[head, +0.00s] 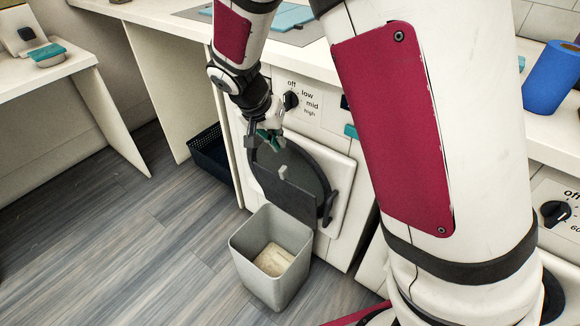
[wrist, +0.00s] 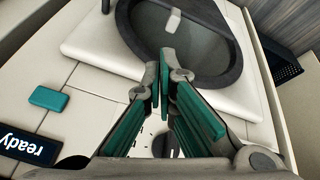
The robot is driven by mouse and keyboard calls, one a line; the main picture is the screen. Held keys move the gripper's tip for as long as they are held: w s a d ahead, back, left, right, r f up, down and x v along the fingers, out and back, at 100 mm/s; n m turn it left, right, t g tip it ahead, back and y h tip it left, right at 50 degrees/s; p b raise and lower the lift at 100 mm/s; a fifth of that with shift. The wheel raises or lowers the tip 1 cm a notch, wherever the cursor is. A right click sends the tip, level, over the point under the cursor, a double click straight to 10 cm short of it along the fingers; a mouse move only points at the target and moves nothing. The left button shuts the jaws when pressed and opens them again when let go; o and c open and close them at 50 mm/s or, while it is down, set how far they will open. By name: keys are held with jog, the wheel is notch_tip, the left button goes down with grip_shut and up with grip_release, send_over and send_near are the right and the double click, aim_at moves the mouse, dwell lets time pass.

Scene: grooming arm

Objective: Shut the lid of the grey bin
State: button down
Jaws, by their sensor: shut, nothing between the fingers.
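The grey bin (head: 246,262) stands upright on the floor in front of a white front-loading machine. Its top is open, and a beige item (head: 273,260) lies inside. The dark grey lid (head: 290,200) stands raised at the bin's back side, against the machine's round door, with a small light grey tab on it. The lid also seems to show in the wrist view (wrist: 195,45), with the tab (wrist: 173,20). My gripper (head: 270,140) is shut and empty, above the lid near the machine's front. Its teal-padded fingers (wrist: 165,78) meet in the wrist view; contact with the lid cannot be told.
The machine's square door surround (head: 343,185) and dark handle (head: 328,208) are close beside the lid. A dark basket (head: 212,160) stands to the left under the counter. A control knob (head: 291,100) is just above my gripper. Wooden floor left of the bin is clear.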

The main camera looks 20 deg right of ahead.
jog(key=w+d+f+m+b, duration=0.2)
jog(key=d+f+m+b, duration=0.2)
jog(key=f, duration=0.5)
jog(key=shift+w+f+t+b, duration=0.3)
jog(key=shift+w+b, duration=0.05)
jog(key=shift+b, duration=0.4)
jog(key=shift+a, duration=0.1)
